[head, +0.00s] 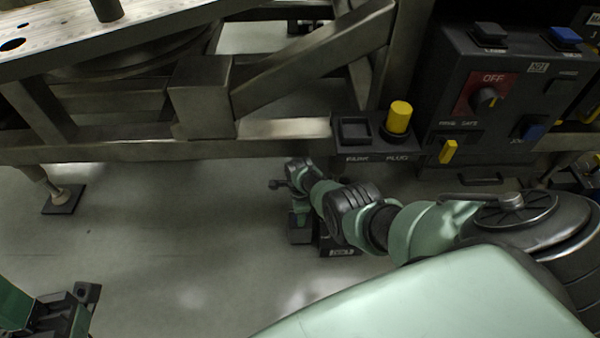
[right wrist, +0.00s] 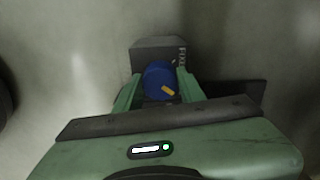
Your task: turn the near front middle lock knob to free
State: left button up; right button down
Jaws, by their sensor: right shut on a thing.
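The lock knob (right wrist: 159,80) is blue and round with a yellow mark, in the right wrist view. The yellow mark points to the lower right of the picture. My right gripper (right wrist: 157,86) has its green fingers shut on the knob, one on each side. In the head view my right gripper (head: 299,212) reaches down to the dark box (head: 299,235) at floor height, and the knob is hidden there. My left gripper (head: 78,305) is at the lower left, partly cut off, away from everything.
A metal frame with a perforated plate (head: 60,38) stands above and behind. A dark panel (head: 460,70) with an OFF dial (head: 485,98) is at the right. A yellow plug (head: 399,117) stands beside an empty PARK socket (head: 354,130).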

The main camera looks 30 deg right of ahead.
jog(key=shift+m, duration=0.6)
jog(key=c, duration=0.9)
grip_release()
jog(key=shift+o, duration=0.2)
